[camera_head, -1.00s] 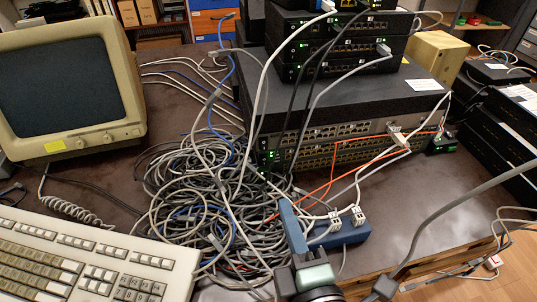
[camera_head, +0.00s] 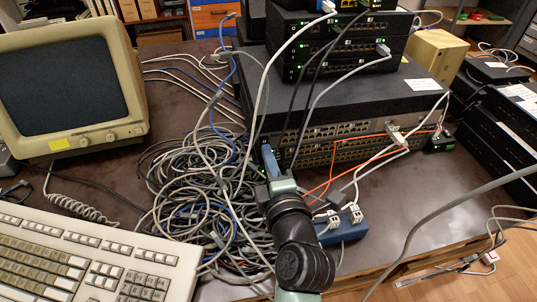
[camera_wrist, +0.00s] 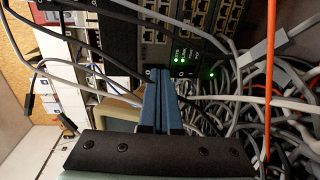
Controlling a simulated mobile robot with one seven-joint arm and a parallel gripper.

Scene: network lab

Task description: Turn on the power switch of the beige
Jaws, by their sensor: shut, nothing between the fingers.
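The beige monitor (camera_head: 68,85) stands at the left with a dark screen, two knobs and a yellow note below the screen. A beige keyboard (camera_head: 90,255) lies in front of it. A small beige box (camera_head: 436,58) sits at the back right. I cannot tell which beige thing the task names. My gripper (camera_head: 268,152) has blue fingers, shut and empty, at the lower left front corner of the stacked network switches (camera_head: 345,100). In the wrist view, the fingertips (camera_wrist: 158,72) are close to a dark panel with green lights (camera_wrist: 180,58); contact cannot be told.
A tangled cable heap (camera_head: 190,195) lies left of my arm. Grey and orange cables cross the switches' front. Black boxes (camera_head: 500,150) stand at the right. Bare table shows at the front right.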

